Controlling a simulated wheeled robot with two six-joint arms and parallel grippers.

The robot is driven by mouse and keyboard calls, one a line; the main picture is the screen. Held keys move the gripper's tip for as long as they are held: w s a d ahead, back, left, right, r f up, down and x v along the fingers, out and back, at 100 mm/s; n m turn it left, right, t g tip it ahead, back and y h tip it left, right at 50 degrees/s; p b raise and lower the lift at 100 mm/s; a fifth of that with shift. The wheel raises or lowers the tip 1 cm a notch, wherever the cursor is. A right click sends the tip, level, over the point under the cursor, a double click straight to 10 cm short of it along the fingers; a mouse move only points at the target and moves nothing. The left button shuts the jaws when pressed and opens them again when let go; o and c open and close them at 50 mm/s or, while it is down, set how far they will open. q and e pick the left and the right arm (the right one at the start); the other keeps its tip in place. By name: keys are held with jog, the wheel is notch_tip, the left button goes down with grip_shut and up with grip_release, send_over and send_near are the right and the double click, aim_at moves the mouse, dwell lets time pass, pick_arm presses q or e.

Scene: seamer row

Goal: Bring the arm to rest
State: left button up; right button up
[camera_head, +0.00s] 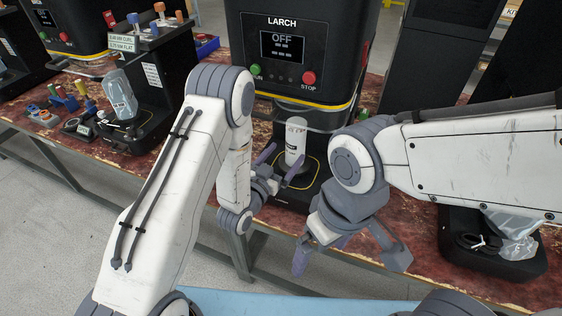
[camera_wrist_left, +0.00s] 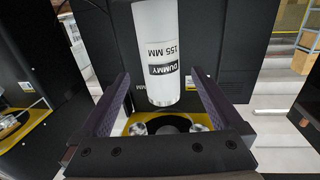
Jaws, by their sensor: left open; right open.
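My left gripper (camera_head: 280,168) is open in front of the LARCH seamer (camera_head: 308,85), its fingers pointing toward a white dummy can (camera_head: 295,140). In the left wrist view the dummy can (camera_wrist_left: 160,45), labelled "DUMMY 155 MM", shows between the two open fingers of my left gripper (camera_wrist_left: 160,78), with a gap on each side. I cannot tell whether it is between the tips or just beyond them. My right gripper (camera_head: 346,256) is open and empty, lower and nearer, pointing down over the front edge of the bench.
The seamer's screen (camera_head: 282,48) reads OFF, above a green button (camera_head: 255,70) and a red STOP button (camera_head: 309,78). The red-brown bench (camera_head: 190,165) also bears a black device (camera_head: 150,110) at left and a bagged item (camera_head: 517,232) at right. Open floor lies at lower left.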

aim_at(301, 129)
pick_arm(q)
jog(key=shift+v, duration=0.85)
jog(key=p+x, duration=0.2)
jog(key=x, duration=1)
jog(key=shift+w, duration=0.1)
jog(key=r+p, duration=0.1)
jog(key=r, duration=0.1)
jog(key=r+p, duration=0.1)
jog(key=r, duration=0.1)
jog(key=shift+s, duration=0.25)
jog(key=shift+a+f, duration=0.1)
